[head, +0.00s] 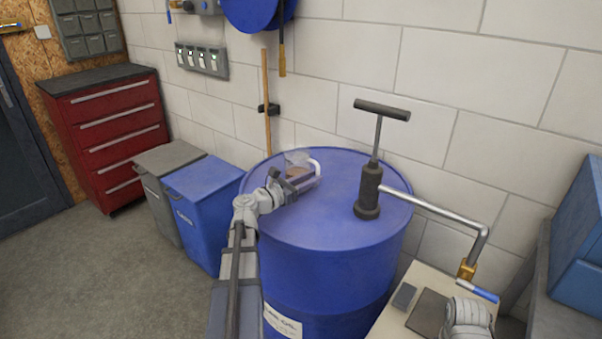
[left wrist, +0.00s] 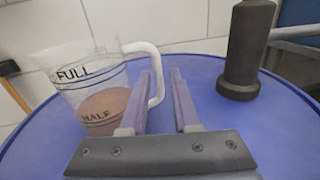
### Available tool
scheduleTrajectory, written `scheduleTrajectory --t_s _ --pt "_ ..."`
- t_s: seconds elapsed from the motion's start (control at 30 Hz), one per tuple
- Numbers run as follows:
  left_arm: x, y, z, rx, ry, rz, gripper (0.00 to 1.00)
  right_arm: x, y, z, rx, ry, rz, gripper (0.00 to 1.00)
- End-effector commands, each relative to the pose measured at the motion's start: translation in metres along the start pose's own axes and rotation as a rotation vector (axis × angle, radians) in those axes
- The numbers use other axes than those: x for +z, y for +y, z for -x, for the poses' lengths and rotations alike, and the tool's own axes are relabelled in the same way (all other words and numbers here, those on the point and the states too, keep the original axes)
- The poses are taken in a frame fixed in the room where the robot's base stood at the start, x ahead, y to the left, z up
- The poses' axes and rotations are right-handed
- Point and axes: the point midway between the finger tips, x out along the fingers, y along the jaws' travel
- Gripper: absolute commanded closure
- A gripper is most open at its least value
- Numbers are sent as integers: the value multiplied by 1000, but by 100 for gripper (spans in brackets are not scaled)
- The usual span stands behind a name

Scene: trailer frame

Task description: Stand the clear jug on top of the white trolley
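The clear jug (head: 298,160) stands upright on the blue drum's lid, with brown contents in its lower part. In the left wrist view the jug (left wrist: 92,88) shows FULL and HALF marks, and its white handle (left wrist: 158,72) points right. My left gripper (head: 287,182) is over the lid beside the jug. Its fingers (left wrist: 166,85) are apart, with the left one overlapping the handle in the picture. I cannot tell whether it touches. A pale top (head: 413,275) at the lower right may be the white trolley; only part shows.
The blue drum (head: 325,265) carries a dark hand pump (head: 369,190), whose pipe reaches right over the pale top. A blue bin (head: 203,205) stands left of the drum. A block wall is behind.

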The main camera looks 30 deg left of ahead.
Motion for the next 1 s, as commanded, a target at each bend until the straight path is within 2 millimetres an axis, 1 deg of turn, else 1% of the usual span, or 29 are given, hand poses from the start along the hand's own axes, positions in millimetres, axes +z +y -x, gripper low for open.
scheduleTrajectory --t_s 0.03,0.07,0.23,0.33,0.6,0.7,0.87,1.0 --pt "0 1 -7 -2 0 0 71 0 0 0 0 0 0 46" --pt "0 0 -9 -1 0 0 71 0 0 0 0 0 0 46" --pt "0 0 -12 0 0 -1 71 0 0 0 0 0 0 46" --pt "1 2 -19 -1 0 -1 71 0 0 1 0 0 0 46" --pt "1 4 -57 -2 0 -1 71 0 0 2 0 0 0 46" --pt "1 4 -62 -1 0 -1 71 0 0 2 0 0 0 46" --pt "1 3 -61 0 0 -1 71 0 0 2 0 0 0 46" --pt "1 3 -61 0 0 -1 85 0 0 2 0 0 0 46"
